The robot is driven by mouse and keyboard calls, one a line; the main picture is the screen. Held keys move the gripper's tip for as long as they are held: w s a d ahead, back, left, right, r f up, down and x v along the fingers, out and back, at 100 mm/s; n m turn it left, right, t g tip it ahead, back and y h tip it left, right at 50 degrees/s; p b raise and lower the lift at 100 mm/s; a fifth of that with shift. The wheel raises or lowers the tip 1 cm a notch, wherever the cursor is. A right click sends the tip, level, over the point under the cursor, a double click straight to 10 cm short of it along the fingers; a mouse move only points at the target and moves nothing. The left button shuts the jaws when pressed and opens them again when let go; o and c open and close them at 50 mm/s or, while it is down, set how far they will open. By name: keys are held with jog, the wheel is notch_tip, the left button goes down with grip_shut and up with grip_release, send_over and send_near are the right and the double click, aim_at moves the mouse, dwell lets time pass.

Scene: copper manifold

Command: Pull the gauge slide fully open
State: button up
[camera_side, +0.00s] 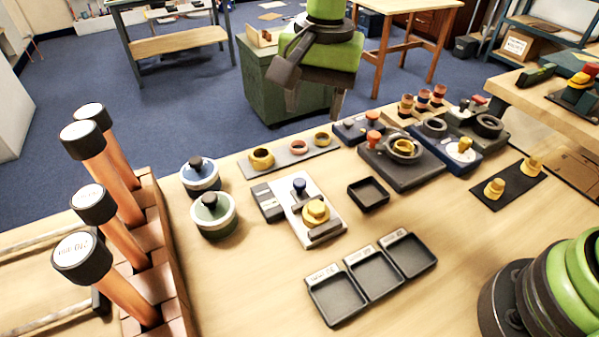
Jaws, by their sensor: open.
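The gauge slide is not clearly marked. A white plate (331,203) in the middle of the bench, with a dark ribbed block (268,203) at its left end, may be it. The plate carries a blue-topped knob (299,184), a yellow round knob (315,211) and a dark bar (327,232). I cannot tell how far any slide is drawn out. My gripper (314,103) hangs at the top centre, pointing down, its two fingers apart with nothing between them. In the picture it is well above the plate, beyond the bench's far edge, and touches nothing on the bench.
Copper cylinders with dark caps (93,205) stand tall at the left. Two lidded pots (212,215) stand left of the plate. A small dark tray (368,193) and a three-part tray (372,275) lie to its right and front. Several fixtures (400,158) crowd the back right.

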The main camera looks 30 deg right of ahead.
send_near(299, 181)
jog(key=shift+m+g+h, duration=0.3)
jog(key=f, duration=0.9)
jog(key=shift+w+a+f, duration=0.1)
jog(key=shift+w+a, duration=0.15)
